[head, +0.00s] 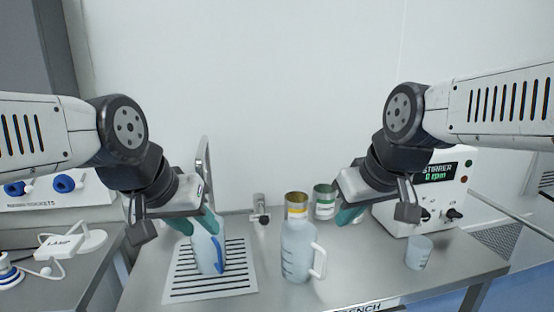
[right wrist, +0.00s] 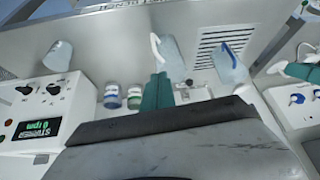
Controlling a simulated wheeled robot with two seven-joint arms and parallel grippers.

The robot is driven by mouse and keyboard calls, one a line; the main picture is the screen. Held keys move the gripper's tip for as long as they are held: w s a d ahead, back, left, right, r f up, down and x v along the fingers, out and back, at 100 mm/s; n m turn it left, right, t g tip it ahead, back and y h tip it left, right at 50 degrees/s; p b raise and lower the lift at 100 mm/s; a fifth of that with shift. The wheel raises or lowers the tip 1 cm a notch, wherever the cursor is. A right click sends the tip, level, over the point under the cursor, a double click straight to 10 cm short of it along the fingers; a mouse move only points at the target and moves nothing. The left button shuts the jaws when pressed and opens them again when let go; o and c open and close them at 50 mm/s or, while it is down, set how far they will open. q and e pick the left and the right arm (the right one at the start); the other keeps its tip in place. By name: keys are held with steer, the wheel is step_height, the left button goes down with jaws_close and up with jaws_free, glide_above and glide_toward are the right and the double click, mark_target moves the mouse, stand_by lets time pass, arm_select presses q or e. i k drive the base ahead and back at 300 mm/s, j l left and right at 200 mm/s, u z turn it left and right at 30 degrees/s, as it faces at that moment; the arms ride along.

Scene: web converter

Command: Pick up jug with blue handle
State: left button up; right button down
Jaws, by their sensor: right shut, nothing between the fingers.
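The jug with the blue handle (head: 205,254) stands on the slotted drain plate at left; its blue handle faces right in the head view. It also shows in the right wrist view (right wrist: 231,68). My left gripper (head: 196,224) is open, its teal fingers spread over the top of this jug in the head view. In the right wrist view it appears (right wrist: 298,71) to the right of the jug, so I cannot tell whether they touch. My right gripper (head: 349,215) is shut and empty, behind and right of a similar jug with a white handle (head: 297,252).
A small cup (head: 419,253) stands before the stirrer box (head: 436,195). A tap (head: 261,208) is at the back. The drain plate (head: 184,293) has free room in front.

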mark_target(209, 250)
steer(key=l+u, duration=0.15)
steer(key=u, duration=0.35)
steer(key=l+u, duration=0.15)
steer(key=u, duration=0.35)
steer(key=k+l+u, duration=0.1)
steer(key=u, duration=0.4)
steer(key=l+u, duration=0.1)
steer(key=u, duration=0.4)
steer(key=k+j, duration=0.05)
